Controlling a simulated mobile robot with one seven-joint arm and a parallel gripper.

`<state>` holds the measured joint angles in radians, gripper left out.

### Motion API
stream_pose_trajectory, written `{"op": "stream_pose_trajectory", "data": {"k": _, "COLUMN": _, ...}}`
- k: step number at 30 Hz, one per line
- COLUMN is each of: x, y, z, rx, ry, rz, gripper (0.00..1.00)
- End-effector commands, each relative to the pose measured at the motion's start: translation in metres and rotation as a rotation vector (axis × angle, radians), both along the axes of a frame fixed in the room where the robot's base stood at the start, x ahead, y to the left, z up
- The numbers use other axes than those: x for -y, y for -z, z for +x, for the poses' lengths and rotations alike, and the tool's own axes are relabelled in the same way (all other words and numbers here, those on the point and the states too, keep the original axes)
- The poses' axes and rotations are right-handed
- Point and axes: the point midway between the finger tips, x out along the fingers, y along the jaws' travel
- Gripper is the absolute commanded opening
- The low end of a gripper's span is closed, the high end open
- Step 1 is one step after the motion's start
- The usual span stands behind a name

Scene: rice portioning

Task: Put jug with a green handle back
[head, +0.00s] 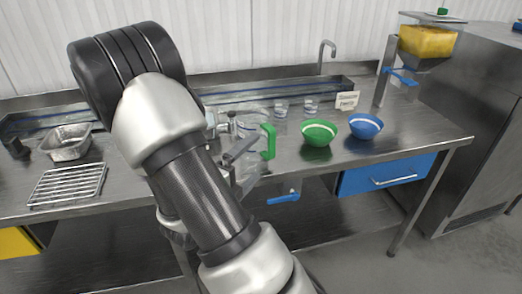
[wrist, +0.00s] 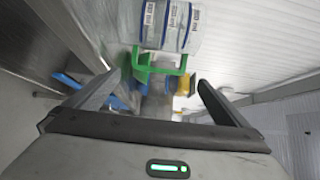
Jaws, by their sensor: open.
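The clear jug (head: 248,121) with a green handle (head: 268,142) appears to stand upright on the steel counter near its front edge, partly hidden by my arm. My gripper (head: 246,156) is at the jug's near side, beside the handle. In the wrist view, my gripper (wrist: 155,92) has its two fingers wide apart. The green handle (wrist: 157,69) shows beyond and between the fingertips, with the jug's clear body (wrist: 165,25) and blue markings above it. I cannot tell whether a finger touches the handle.
A green bowl (head: 317,140) and a blue bowl (head: 365,134) stand to the right. Clear cups (head: 311,106) and a small sign (head: 348,100) are behind. A dispenser (head: 425,43) stands at the back right. A wire rack (head: 68,185) and metal pan (head: 66,148) are left.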

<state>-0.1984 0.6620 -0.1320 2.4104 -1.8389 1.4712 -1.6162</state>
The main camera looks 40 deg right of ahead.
Motion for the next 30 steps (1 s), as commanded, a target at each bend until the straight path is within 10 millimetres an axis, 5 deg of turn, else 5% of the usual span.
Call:
{"op": "stream_pose_trajectory", "data": {"k": 8, "x": -0.006, "y": -0.016, "z": -0.024, "rx": 0.145, "ry": 0.097, "rz": 0.082, "gripper": 1.00}}
{"op": "stream_pose_trajectory", "data": {"k": 14, "x": 0.000, "y": -0.046, "z": -0.104, "rx": 0.791, "ry": 0.520, "rz": 0.426, "gripper": 1.00}}
{"op": "stream_pose_trajectory", "data": {"k": 19, "x": -0.043, "y": -0.047, "z": -0.158, "rx": 1.469, "ry": 0.990, "rz": 0.738, "gripper": 1.00}}
{"op": "stream_pose_trajectory", "data": {"k": 26, "x": -0.141, "y": -0.071, "z": -0.163, "rx": 2.236, "ry": 1.751, "rz": 1.062, "gripper": 1.00}}
{"op": "stream_pose_trajectory", "data": {"k": 27, "x": -0.156, "y": -0.079, "z": -0.160, "rx": -2.256, "ry": -1.836, "rz": -1.066, "gripper": 1.00}}
{"op": "stream_pose_trajectory", "data": {"k": 30, "x": -0.185, "y": -0.101, "z": -0.154, "rx": -1.974, "ry": -1.761, "rz": -0.923, "gripper": 1.00}}
